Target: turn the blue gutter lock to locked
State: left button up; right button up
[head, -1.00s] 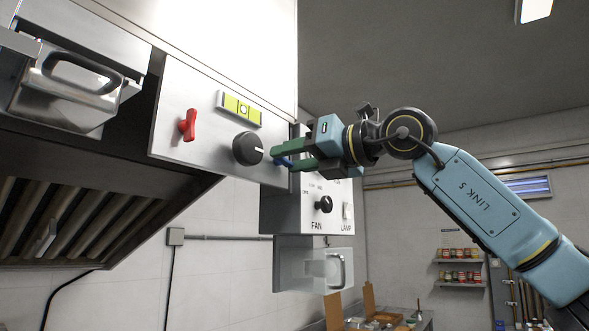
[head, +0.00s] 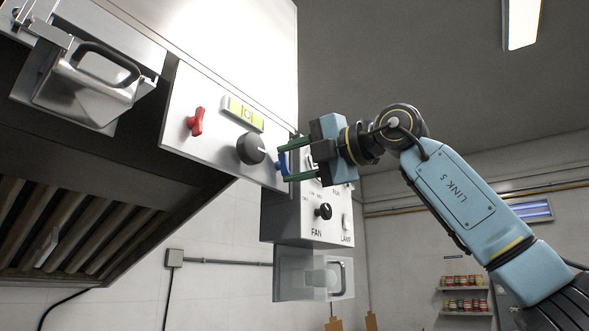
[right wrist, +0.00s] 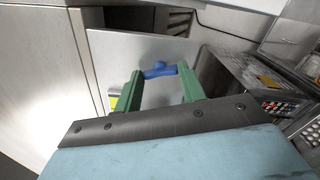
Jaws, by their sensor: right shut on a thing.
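The blue gutter lock (head: 282,163) is a small handle near the right end of the hood's grey front panel. In the head view it stands nearly upright, partly hidden by a finger. My right gripper (head: 284,163) comes from the right with its green fingers above and below the lock, shut on it. In the right wrist view the blue lock (right wrist: 160,70) spans the gap between the green fingertips (right wrist: 160,73). My left gripper is not in view.
On the same panel are a red handle (head: 196,122), a yellow-green level (head: 243,113) and a black knob (head: 251,149) close left of the lock. A control box (head: 305,217) with a fan knob (head: 323,211) hangs just below my gripper.

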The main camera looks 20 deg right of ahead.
jog(key=shift+m+b, duration=0.7)
jog(key=shift+m, duration=1.2)
jog(key=o, duration=1)
jog(key=shift+s+d, duration=0.1)
jog(key=shift+d, duration=0.05)
jog(key=b+v, duration=0.3)
jog(key=v, duration=1)
